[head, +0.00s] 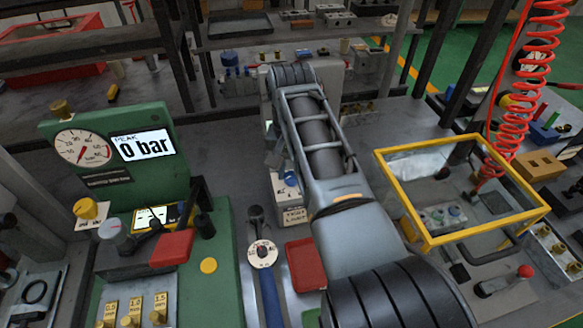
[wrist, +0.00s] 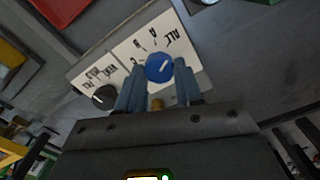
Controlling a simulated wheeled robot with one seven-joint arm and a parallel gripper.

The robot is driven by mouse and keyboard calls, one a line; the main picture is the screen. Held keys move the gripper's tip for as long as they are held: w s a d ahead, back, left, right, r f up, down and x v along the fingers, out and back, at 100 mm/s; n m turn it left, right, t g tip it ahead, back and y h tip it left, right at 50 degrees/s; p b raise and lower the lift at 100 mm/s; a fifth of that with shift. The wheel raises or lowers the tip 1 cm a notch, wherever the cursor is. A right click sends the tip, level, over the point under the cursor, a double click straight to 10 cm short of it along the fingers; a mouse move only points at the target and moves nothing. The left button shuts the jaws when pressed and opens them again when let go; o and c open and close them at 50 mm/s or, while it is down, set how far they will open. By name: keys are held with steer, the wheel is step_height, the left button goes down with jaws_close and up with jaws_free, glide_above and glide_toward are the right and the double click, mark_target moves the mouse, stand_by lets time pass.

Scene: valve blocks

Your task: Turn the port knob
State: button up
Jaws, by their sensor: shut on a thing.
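In the wrist view, a round blue knob (wrist: 159,67) with a short white mark sits on a white label plate (wrist: 192,56) lettered A, B and ALL, which fits the port knob. The lettering appears upside down and tilted. My gripper (wrist: 159,77) has its two blue-grey fingers on either side of this knob, shut on it. A black knob (wrist: 104,97) with a white mark is just left, on its own lettered plate.
In the head view, a green gauge panel (head: 60,120) reading 0 bar stands at left. A red tray (head: 303,266) lies beside my arm. A yellow-framed clear guard (head: 430,240) and a red coiled hose (head: 543,80) are at right.

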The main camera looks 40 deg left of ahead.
steer(key=shift+r, duration=0.1)
steer(key=o, duration=1)
steer(key=shift+o, duration=0.2)
steer(key=shift+r+b, duration=0.55)
steer(key=shift+r, duration=3.3)
